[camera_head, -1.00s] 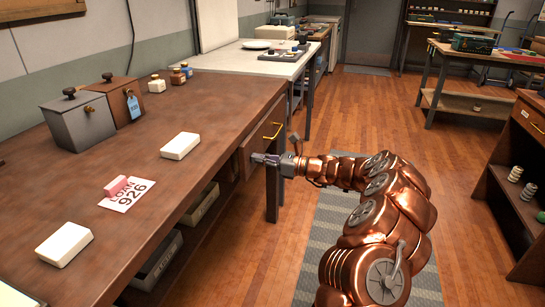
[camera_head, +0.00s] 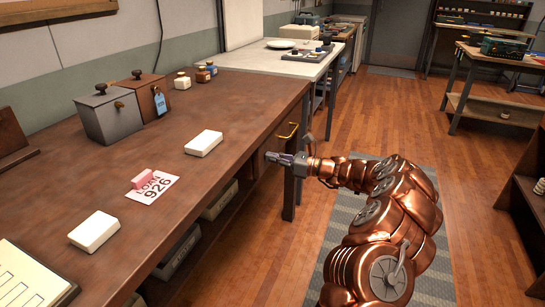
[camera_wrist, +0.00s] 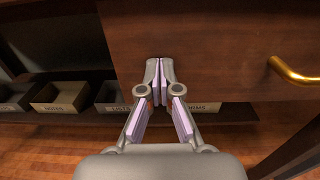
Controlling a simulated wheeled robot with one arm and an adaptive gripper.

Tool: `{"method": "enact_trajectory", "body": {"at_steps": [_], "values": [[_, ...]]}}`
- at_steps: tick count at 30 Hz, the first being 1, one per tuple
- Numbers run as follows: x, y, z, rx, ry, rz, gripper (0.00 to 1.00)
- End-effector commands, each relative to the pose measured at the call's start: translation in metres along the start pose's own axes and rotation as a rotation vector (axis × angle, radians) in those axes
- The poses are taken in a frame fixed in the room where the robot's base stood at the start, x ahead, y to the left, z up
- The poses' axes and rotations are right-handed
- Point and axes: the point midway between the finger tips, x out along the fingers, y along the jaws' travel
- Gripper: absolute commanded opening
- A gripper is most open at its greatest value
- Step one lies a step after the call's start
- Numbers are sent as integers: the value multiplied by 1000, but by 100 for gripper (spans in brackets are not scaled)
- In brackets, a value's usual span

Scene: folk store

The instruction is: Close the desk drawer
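The desk drawer is set under the right end of the brown wooden desk (camera_head: 215,97). Its dark wooden front (camera_head: 268,143) carries a brass handle (camera_head: 288,131). In the wrist view the drawer front (camera_wrist: 220,50) fills the upper part, with the brass handle (camera_wrist: 295,72) at right. My gripper (camera_head: 270,157) has its fingertips at the front's lower left part, left of the handle. In the wrist view the gripper's tips (camera_wrist: 160,66) are together with nothing between them. They look close to or against the wood; contact is unclear. How far the drawer stands out is hard to tell.
On the desktop are white blocks (camera_head: 205,143), a numbered card (camera_head: 152,188) with a pink block, and lidded boxes (camera_head: 110,118). Labelled bins (camera_wrist: 58,97) stand on the shelf below. Floor (camera_head: 350,120) is open beyond the desk; a grey mat (camera_head: 345,222) lies under my arm.

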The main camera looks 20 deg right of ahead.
Motion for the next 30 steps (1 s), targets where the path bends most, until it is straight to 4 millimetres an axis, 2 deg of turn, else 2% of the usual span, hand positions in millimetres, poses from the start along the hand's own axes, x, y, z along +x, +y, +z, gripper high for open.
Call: {"method": "enact_trajectory", "body": {"at_steps": [5,15,22,30], "values": [[-37,-10,2,0,2,-19,0],[-100,-8,-1,1,2,-14,0],[-124,-7,-2,1,3,-14,0],[-126,-3,0,-5,4,-1,0]]}}
